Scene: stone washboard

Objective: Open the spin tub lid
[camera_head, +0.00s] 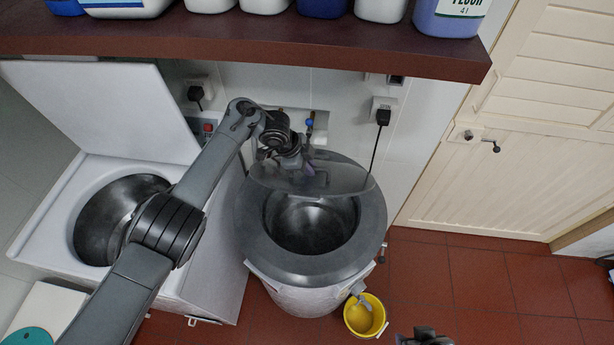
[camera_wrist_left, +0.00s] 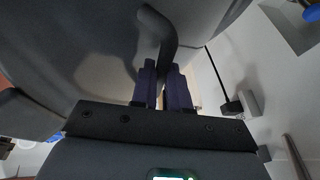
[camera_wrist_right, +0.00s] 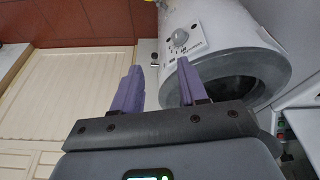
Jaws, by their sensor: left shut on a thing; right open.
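The spin tub (camera_head: 256,240) is a round drum with a wide grey rim, standing on the floor in the middle of the head view. Its grey lid (camera_head: 345,182) is tilted up at the back, so the steel basket (camera_head: 310,225) shows. My left gripper (camera_head: 308,171) is at the lid's upper part, shut on the curved dark lid handle (camera_wrist_left: 165,32), which lies between its purple fingers (camera_wrist_left: 165,80) in the left wrist view. My right gripper (camera_wrist_right: 157,85) is open and empty. Only a little of it shows at the bottom of the head view (camera_head: 426,338).
A white washer (camera_head: 225,285) with a raised lid (camera_head: 100,105) stands left of the tub, under my left arm. A shelf (camera_head: 250,40) with several bottles overhangs the back. A yellow bucket (camera_head: 375,308) stands at the tub's front right. Red floor tiles (camera_head: 480,285) are clear at right.

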